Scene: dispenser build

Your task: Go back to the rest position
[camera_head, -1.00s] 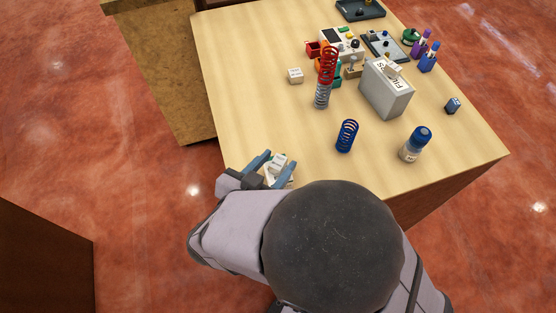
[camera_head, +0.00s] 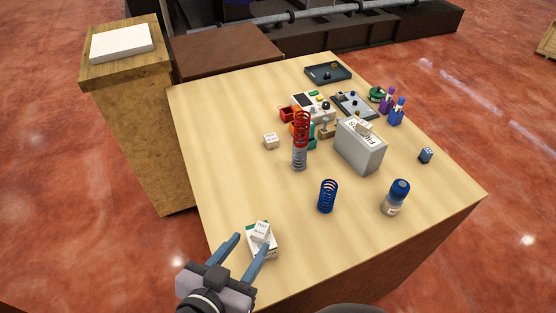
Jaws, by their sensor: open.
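My gripper (camera_head: 251,247) is at the table's near left edge, its two blue-grey fingers spread apart and open. A small white box with printed text (camera_head: 261,233) sits on top of a white and green box (camera_head: 263,248) at the fingertips. The fingers appear on either side of these boxes; I cannot tell whether they touch. A red spring (camera_head: 302,127) stands on a grey spring (camera_head: 299,157) near the table's middle. A blue spring (camera_head: 327,197) stands upright nearer the front.
The wooden table (camera_head: 215,130) has free room at its left. A grey labelled box (camera_head: 361,148), a blue-capped bottle (camera_head: 396,197), a small blue block (camera_head: 426,155), a white cube (camera_head: 270,141) and a dark tray (camera_head: 328,74) stand on it. A wooden stand (camera_head: 135,130) is at the left.

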